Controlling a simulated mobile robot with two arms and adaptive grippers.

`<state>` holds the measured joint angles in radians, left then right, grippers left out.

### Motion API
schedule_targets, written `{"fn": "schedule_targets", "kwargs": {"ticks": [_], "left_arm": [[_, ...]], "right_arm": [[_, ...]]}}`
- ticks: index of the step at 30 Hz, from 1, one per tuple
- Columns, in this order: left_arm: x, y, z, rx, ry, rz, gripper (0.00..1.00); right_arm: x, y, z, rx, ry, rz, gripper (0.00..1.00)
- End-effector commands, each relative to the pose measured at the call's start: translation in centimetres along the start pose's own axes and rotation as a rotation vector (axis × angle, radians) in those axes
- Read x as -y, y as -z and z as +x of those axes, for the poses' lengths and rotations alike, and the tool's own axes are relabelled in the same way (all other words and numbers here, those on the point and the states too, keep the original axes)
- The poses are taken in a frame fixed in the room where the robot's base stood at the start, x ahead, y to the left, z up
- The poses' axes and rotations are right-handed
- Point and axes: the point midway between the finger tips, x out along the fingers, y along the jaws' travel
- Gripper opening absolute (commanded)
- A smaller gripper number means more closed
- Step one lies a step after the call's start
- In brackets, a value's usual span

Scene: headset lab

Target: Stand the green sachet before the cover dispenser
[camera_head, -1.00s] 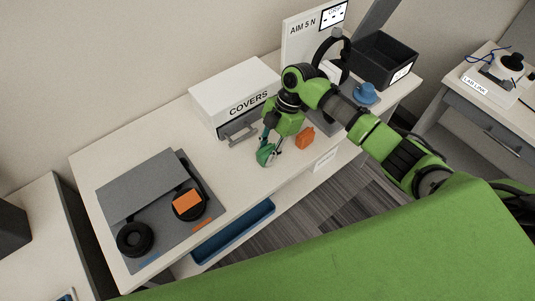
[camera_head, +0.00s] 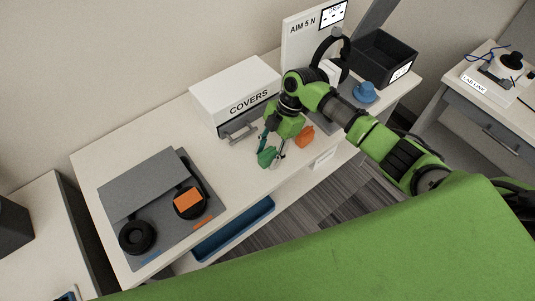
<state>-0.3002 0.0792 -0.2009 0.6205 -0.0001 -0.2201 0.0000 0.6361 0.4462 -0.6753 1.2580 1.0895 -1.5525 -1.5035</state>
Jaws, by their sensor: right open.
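The green sachet (camera_head: 266,157) is on the white table just in front of the cover dispenser, at the tips of my right gripper (camera_head: 273,148). My right gripper is open, pointing down, with its fingers beside the sachet; whether they touch it I cannot tell. The sachet looks roughly upright, though its base is hard to make out. The cover dispenser (camera_head: 233,86) is a white box marked COVERS with a grey tray (camera_head: 240,130) at its front. My left gripper is not in view.
An orange sachet (camera_head: 304,136) stands just right of my right gripper. A headset lies on a grey mat (camera_head: 163,238) at the left. A blue object (camera_head: 365,92), a headset stand and a black bin (camera_head: 384,60) are at the back right. The table's front edge is close.

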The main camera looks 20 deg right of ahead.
Motion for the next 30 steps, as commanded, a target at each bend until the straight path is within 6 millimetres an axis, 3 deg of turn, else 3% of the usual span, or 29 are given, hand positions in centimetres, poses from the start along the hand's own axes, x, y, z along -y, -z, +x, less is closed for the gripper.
{"fn": "schedule_targets", "kwargs": {"ticks": [16, 21, 30], "left_arm": [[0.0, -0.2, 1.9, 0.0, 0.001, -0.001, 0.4], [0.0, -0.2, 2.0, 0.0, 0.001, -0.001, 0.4], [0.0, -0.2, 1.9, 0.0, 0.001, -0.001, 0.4]], "right_arm": [[-0.1, -0.1, -10.1, 0.001, -0.003, -0.002, 0.41], [0.0, 0.0, -11.3, 0.0, 0.0, -0.001, 0.41], [0.0, 0.0, -11.5, 0.0, 0.0, -0.001, 0.41]]}}
